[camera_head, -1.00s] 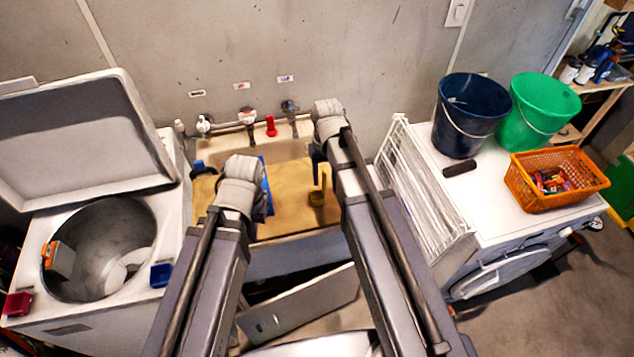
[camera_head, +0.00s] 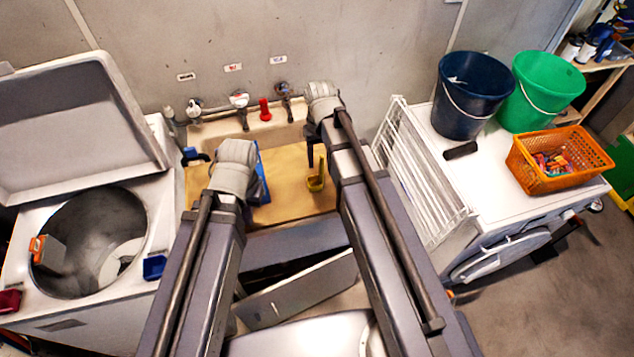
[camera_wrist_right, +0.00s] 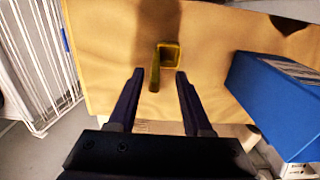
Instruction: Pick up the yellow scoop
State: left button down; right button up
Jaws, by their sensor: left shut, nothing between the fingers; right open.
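The yellow scoop (camera_head: 316,183) stands on the tan board over the sink (camera_head: 285,195), near its right side, with its handle upright in the head view. In the right wrist view the scoop (camera_wrist_right: 170,54) shows its open square cup and handle. My right gripper (camera_wrist_right: 160,73) is open and empty, with the scoop's handle lying in line with the gap between its fingertips. I cannot tell how far above the scoop the fingers are. My left gripper (camera_head: 238,178) is over the left part of the board, its fingers mostly hidden behind its wrist.
A blue box (camera_head: 262,182) stands on the board beside my left gripper, also in the right wrist view (camera_wrist_right: 280,100). Taps (camera_head: 240,100) line the wall behind. A white drying rack (camera_head: 420,175) stands to the right, and an open top-loading washer (camera_head: 160,215) to the left.

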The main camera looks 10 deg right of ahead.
aim_at(322, 168)
jog(key=shift+d+f+b, duration=0.2)
jog(key=shift+f+b, duration=1.1)
jog(key=shift+d+f+b, duration=0.15)
jog(key=shift+f+b, duration=1.15)
jog(key=shift+r, duration=0.1)
grip_shut()
